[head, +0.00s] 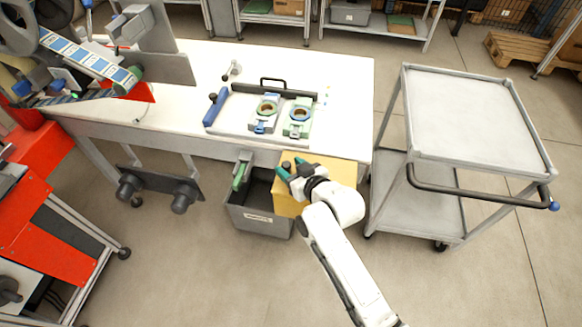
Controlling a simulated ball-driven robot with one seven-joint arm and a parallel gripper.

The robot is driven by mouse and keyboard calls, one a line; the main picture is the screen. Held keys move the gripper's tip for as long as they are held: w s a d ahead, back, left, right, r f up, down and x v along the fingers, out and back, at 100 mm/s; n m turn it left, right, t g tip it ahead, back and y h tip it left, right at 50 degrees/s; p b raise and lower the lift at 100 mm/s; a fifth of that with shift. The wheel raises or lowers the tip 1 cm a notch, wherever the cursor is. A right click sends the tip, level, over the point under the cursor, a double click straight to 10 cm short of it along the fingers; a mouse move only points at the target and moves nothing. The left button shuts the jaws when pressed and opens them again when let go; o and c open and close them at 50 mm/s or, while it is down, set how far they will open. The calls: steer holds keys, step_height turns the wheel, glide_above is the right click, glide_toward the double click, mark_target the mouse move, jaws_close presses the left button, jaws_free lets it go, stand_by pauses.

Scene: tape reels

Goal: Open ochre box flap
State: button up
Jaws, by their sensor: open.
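The ochre box (335,168) is at the front right edge of the white table, beside a grey bin. Its top is a flat ochre surface, and I cannot make out the flap's edge. My gripper (289,167) is open at the box's upper left, with its dark green fingers over the box's left edge. I cannot tell whether the fingers touch the box. My white wrist and arm hide the box's middle and lower right.
The grey bin (259,220) stands directly left of the box. A bracket with a green part (239,178) sits above it. A grey cart (470,120) stands right. Floor in front is clear.

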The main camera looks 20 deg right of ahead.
steer(key=shift+w, duration=0.15)
jaws_close()
stand_by(0.5)
